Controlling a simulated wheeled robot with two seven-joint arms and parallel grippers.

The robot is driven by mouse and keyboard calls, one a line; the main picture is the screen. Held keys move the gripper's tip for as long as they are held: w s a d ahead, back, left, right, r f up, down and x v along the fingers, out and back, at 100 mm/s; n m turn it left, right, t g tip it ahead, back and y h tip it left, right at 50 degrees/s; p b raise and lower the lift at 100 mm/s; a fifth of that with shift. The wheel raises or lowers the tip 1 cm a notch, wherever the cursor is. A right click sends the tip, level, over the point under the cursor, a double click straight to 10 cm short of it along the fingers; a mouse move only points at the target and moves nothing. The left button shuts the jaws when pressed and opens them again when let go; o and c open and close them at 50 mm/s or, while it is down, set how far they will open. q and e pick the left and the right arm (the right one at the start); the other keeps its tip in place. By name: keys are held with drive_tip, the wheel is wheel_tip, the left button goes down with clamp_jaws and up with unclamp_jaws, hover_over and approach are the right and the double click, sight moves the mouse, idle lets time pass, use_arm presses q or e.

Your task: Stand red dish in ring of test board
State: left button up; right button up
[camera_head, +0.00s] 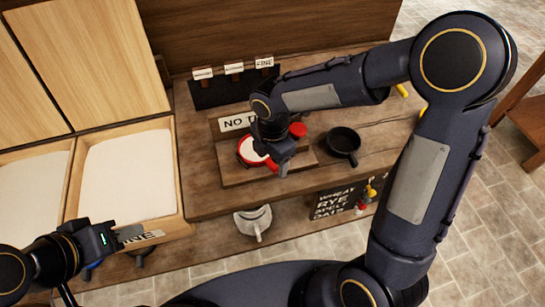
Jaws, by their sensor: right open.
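The red dish (251,150), a round red-rimmed shape with white inside, is at the wooden test board (236,175) on the bench. My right gripper (283,167) is open, pointing down over the board at the dish's right side. It and its wrist cover part of the dish and board. I cannot tell whether the fingers touch the dish. No ring shows clearly, so I cannot tell whether the dish stands in one. My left gripper (128,234) is low at the left, in front of a flour bin, away from the board; its jaw opening is unclear.
A small red round thing (298,130) is just right of my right wrist. A black pan (343,142) lies right of the board. A dark rack with labels (232,88) stands behind. Flour bins (125,178) are at left. A metal scoop (253,222) is below the bench front.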

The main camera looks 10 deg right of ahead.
wheel_tip(320, 180, up, 8)
drive_tip(key=shift+f+p, duration=0.1)
drive_tip(key=shift+p, duration=0.2)
idle(0.3)
drive_tip(key=s+d+r+m+t+y, duration=0.2)
drive_tip(key=s+d+m, duration=0.3)
drive_tip(key=s+m, duration=0.3)
drive_tip(key=s+d+r+m+t+y, duration=0.1)
drive_tip(key=s+d+r+m+t, duration=0.1)
drive_tip(key=s+d+m, duration=0.3)
drive_tip(key=s+m+t, duration=0.1)
drive_tip(key=s+m, duration=0.3)
drive_tip(key=m, duration=0.7)
drive_tip(key=shift+r+m+t+y, duration=0.3)
drive_tip(key=shift+m+y, duration=0.1)
